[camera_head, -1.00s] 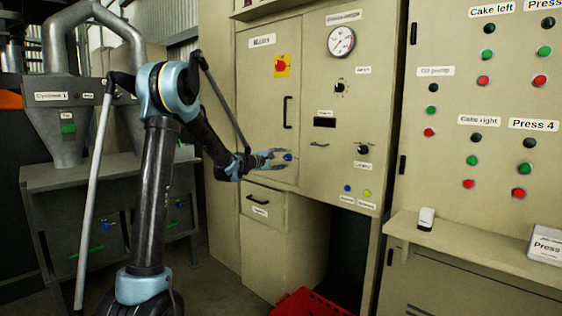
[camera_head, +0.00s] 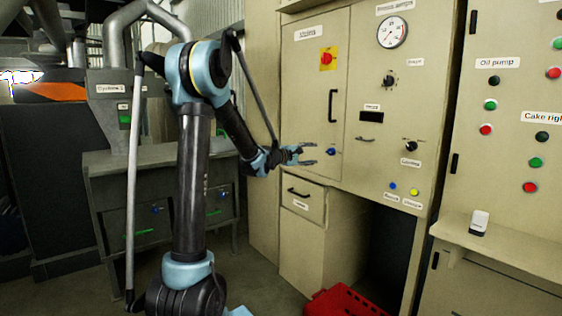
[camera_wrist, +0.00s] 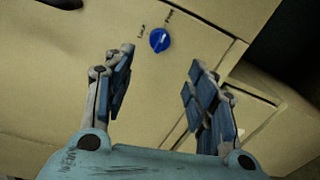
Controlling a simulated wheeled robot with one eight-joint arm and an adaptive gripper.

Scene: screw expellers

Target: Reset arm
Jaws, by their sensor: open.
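My gripper (camera_head: 308,155) is open and empty in the head view, at the end of my arm, pointing right toward the lower part of a beige cabinet door. In the wrist view my gripper (camera_wrist: 160,95) shows two blue-padded fingers spread wide. A blue knob (camera_wrist: 159,40) with two small labels sits on the beige panel beyond the fingers, untouched. The same knob (camera_head: 331,152) shows near the fingertips in the head view.
The beige cabinet (camera_head: 345,60) carries a red switch (camera_head: 327,57), a gauge (camera_head: 392,32) and several knobs. A drawer (camera_head: 303,201) is below my gripper. A red crate (camera_head: 345,302) lies on the floor. A shelf (camera_head: 510,243) juts out at right. A grey cyclone machine (camera_head: 125,115) stands behind my arm.

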